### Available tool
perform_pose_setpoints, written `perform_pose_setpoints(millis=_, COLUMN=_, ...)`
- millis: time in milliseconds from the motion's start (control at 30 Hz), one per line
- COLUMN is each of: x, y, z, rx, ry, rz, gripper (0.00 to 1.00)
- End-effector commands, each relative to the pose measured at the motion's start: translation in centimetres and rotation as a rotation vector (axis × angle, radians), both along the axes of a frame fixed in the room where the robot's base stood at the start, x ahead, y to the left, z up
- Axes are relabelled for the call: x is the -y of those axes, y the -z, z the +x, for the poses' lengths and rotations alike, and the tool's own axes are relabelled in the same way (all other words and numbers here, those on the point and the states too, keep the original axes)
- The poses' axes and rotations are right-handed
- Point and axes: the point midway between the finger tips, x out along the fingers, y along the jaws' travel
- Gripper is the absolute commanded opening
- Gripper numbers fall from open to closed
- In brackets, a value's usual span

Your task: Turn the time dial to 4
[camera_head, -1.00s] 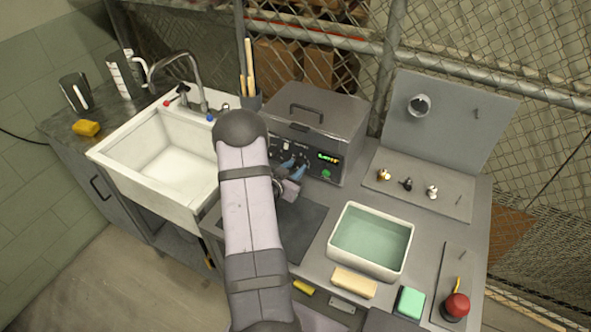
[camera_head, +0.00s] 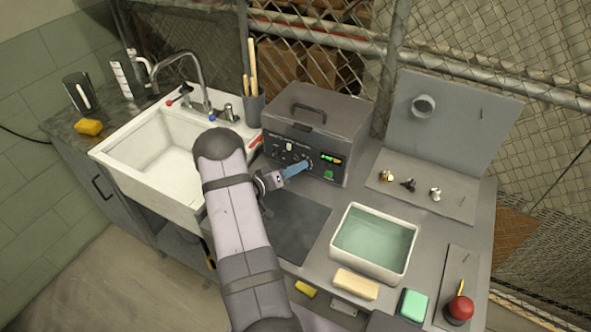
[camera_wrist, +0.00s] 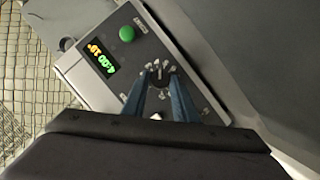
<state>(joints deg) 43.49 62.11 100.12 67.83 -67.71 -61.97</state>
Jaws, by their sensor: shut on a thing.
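The grey box-shaped machine (camera_head: 318,120) stands on the bench with a dark control panel (camera_head: 268,142) facing me. In the wrist view, the time dial (camera_wrist: 159,72) is a small dark knob ringed by pale marks, left of the panel's far end. My gripper (camera_wrist: 161,80) has its two blue fingers on either side of this knob and is shut on it. The head view also shows my gripper (camera_head: 306,163) at the panel, covering much of the dial. A lit display (camera_wrist: 101,58) shows green and orange digits, the green seeming to read 4:00. A green button (camera_wrist: 127,33) is beside it.
A white sink (camera_head: 165,160) is left of the machine, with a cup of wooden-handled tools (camera_head: 254,107) between. A dark mat (camera_head: 297,232) lies below the panel.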

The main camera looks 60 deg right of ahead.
Motion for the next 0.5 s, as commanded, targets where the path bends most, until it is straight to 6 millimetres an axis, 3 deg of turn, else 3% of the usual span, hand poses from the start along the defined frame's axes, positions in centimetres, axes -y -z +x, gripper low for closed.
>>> perform_pose_setpoints(millis=500, x=0.01, y=0.06, z=0.18, rx=-0.137, ry=-0.003, rz=-0.001, gripper=0.03)
